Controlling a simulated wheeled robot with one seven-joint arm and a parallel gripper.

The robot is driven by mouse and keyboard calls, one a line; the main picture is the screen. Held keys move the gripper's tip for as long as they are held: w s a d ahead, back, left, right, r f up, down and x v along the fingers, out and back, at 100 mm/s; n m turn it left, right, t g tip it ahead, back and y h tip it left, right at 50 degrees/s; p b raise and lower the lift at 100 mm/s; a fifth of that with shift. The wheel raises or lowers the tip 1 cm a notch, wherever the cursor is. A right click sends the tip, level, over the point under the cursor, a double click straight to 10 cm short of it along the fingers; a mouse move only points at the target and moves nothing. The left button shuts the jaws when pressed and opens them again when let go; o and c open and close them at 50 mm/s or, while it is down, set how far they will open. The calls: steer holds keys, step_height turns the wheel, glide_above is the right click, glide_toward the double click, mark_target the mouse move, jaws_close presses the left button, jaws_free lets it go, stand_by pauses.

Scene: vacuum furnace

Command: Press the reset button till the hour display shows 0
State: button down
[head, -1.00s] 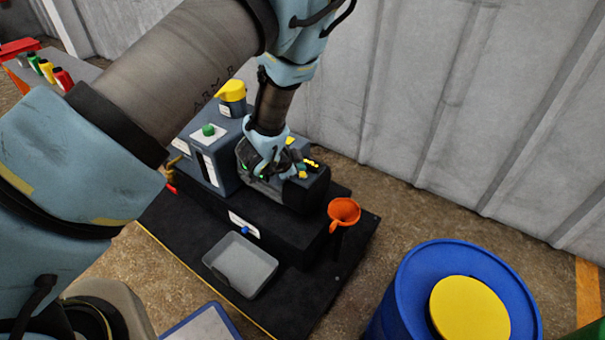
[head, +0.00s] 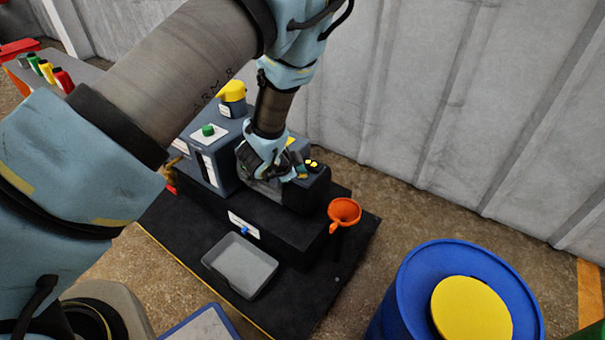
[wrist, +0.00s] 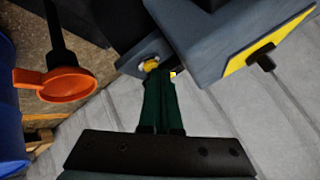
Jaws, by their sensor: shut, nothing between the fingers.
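My gripper (head: 298,168) is over the right part of the dark machine (head: 317,187) in the head view. In the wrist view, its dark green fingers (wrist: 163,75) are shut together with nothing between them. Their tips are at a small yellow part (wrist: 150,65) on a grey plate. I cannot tell whether they touch it, or whether it is the reset button. Small yellow marks (head: 311,163) on a black surface just right of the gripper look like a display, too small to read. A green button (head: 208,130) sits on a white plate, left of the gripper.
A grey tray (head: 240,264) lies in front. A blue drum (head: 408,285) stands front right. A corrugated wall (head: 450,100) is behind.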

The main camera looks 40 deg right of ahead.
stand_by(0.5)
steer(key=shift+r+p, duration=0.65)
steer(key=shift+r, duration=0.05)
step_height(320, 180, up, 5)
steer(key=p, duration=0.3)
steer(key=shift+p, duration=0.4)
steer(key=shift+w, duration=0.1)
